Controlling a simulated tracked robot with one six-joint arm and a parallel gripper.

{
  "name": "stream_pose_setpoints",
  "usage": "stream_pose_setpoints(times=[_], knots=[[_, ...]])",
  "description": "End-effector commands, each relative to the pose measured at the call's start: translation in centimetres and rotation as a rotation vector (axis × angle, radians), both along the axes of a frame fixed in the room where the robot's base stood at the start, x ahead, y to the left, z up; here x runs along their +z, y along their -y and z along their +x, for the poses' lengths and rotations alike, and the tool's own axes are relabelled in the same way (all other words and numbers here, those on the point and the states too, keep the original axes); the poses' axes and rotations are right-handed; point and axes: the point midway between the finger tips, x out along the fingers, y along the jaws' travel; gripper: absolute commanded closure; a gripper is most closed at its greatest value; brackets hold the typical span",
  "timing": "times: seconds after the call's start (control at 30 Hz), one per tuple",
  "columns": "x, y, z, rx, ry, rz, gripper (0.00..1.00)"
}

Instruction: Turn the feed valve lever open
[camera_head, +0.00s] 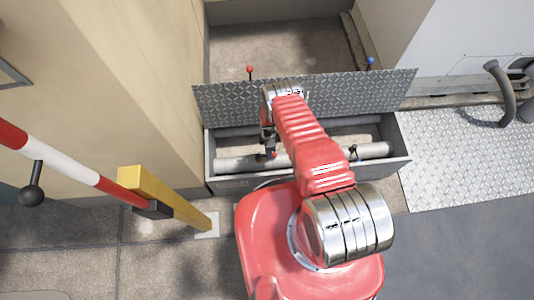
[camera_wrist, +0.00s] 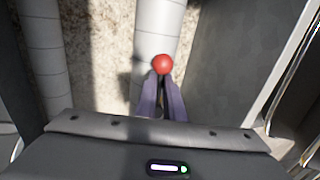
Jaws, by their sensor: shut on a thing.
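A lever with a red ball knob (camera_wrist: 162,64) shows in the wrist view, standing at a pale pipe (camera_wrist: 159,35). My gripper (camera_wrist: 162,95) is shut on this lever just below the knob, with one purple-grey finger on each side. The fingers hide most of the lever's stem and its valve body. In the head view my gripper (camera_head: 269,148) reaches down into an open trench box (camera_head: 225,184), at the left part of the pipe (camera_head: 235,163). The knob cannot be made out there. A second dark valve fitting (camera_head: 353,153) sits on the pipe further right.
The chequer-plate lid (camera_head: 227,104) stands raised behind the trench. A red-tipped rod (camera_head: 250,70) and a blue-tipped rod (camera_head: 371,62) rise beyond it. A red-and-white barrier pole (camera_head: 75,165) and yellow post (camera_head: 165,195) stand left. Metal plating (camera_head: 460,155) lies right.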

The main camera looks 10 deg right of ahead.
Motion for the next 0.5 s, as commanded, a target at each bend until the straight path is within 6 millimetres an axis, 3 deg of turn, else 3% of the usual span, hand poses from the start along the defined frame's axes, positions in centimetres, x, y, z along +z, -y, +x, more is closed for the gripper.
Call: stream_pose_setpoints(times=[0.03,0.4,0.5], knots=[[-0.42,0.90,-0.38,0.001,0.002,-0.004,0.90],[-0.25,0.76,-0.25,0.000,0.001,-0.004,0.64],[-0.20,0.67,-0.15,0.001,0.002,-0.003,0.64]])
